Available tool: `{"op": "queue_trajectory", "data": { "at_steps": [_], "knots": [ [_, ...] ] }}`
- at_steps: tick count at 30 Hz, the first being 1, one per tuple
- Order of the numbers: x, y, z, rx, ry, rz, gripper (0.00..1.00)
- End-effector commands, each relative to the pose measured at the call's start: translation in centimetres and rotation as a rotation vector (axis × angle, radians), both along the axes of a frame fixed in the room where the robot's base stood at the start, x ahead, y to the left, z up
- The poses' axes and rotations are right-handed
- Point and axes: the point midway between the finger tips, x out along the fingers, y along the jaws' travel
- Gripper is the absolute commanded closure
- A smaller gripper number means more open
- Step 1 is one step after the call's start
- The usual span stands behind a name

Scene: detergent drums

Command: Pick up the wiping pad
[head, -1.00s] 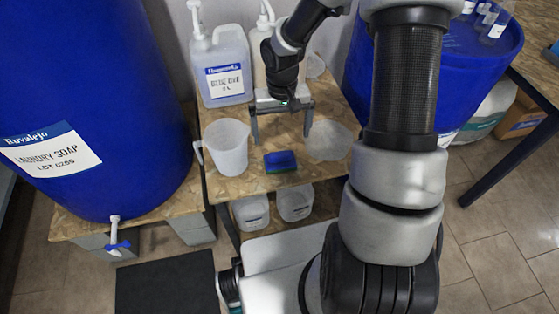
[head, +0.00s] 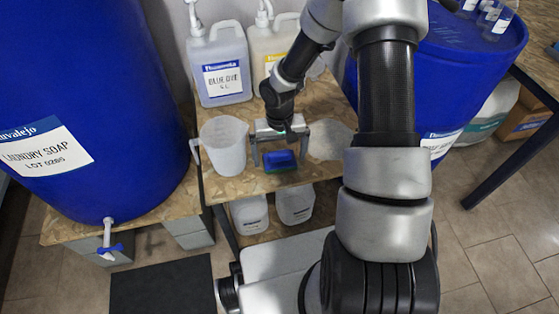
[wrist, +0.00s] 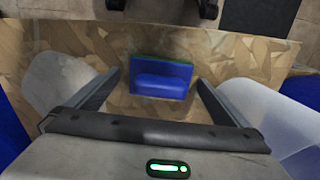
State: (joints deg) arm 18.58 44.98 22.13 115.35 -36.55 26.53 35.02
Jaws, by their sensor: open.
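The wiping pad (head: 280,161) is a small blue block with a thin green layer, lying on the chipboard shelf near its front edge. It also shows in the wrist view (wrist: 161,80), between and beyond my fingers. My gripper (head: 279,158) is open above the pad, with one finger to its left and one to its right. In the wrist view my gripper (wrist: 157,90) has clear gaps on both sides of the pad. The fingers do not appear to touch it.
A clear measuring jug (head: 223,145) stands just left of my gripper. A round translucent item (head: 330,140) lies to the right. Pump jugs (head: 220,68) stand behind. Large blue drums (head: 85,110) flank the shelf. White containers (head: 295,203) sit on the lower shelf.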

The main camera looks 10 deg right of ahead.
Motion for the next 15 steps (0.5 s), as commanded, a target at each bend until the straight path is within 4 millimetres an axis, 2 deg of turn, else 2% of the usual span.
{"op": "queue_trajectory", "data": {
  "at_steps": [3, 11, 15],
  "knots": [
    [0.01, 0.00, 0.07, 0.000, 0.000, 0.000, 0.00],
    [0.00, 0.00, 0.08, 0.000, 0.000, 0.000, 0.44],
    [0.01, 0.00, 0.10, 0.000, 0.000, 0.000, 0.45]
  ]
}}
